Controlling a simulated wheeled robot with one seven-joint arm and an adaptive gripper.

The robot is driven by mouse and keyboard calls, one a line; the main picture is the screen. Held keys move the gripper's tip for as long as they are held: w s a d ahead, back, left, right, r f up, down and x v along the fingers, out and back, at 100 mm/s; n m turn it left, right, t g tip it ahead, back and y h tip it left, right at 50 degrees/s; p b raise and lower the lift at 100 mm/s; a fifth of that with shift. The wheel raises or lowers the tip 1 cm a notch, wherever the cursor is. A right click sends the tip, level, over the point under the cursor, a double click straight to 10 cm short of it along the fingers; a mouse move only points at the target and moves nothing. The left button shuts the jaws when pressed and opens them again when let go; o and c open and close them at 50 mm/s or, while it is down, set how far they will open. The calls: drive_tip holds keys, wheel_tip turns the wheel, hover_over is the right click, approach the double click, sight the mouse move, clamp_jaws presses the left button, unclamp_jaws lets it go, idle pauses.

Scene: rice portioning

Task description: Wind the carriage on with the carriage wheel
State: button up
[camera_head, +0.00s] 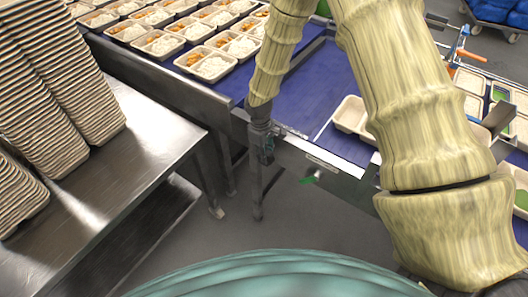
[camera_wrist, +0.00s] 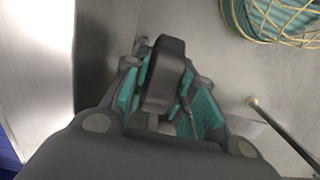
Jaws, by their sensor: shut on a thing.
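My gripper (camera_head: 265,142) points down at the front edge of the blue conveyor table in the head view. In the wrist view my gripper (camera_wrist: 168,100) has its teal-padded fingers closed about a dark grey rounded piece (camera_wrist: 165,62). This looks like the handle of the carriage wheel; the rest of the wheel is hidden or too dark to tell. The carriage cannot be made out for certain. A pale empty tray (camera_head: 350,114) lies on the blue surface (camera_head: 328,77), right of my gripper and partly behind my arm.
Filled rice trays (camera_head: 213,67) stand in rows at the back left. A steel table (camera_head: 142,140) with tall stacks of empty trays (camera_head: 62,75) is at the left. A small green marker (camera_head: 310,179) is below the front rail. Grey floor (camera_head: 290,225) is open in front.

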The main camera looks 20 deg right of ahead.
drive_tip(key=shift+w+g+h, duration=0.1)
drive_tip(key=shift+g+h, duration=0.2)
drive_tip(key=o, duration=0.7)
drive_tip(key=shift+o, duration=0.2)
drive_tip(key=shift+r, duration=0.1)
wheel_tip(320, 180, up, 12)
drive_tip(key=w+a, duration=0.1)
drive_tip(key=shift+w, duration=0.15)
idle(0.3)
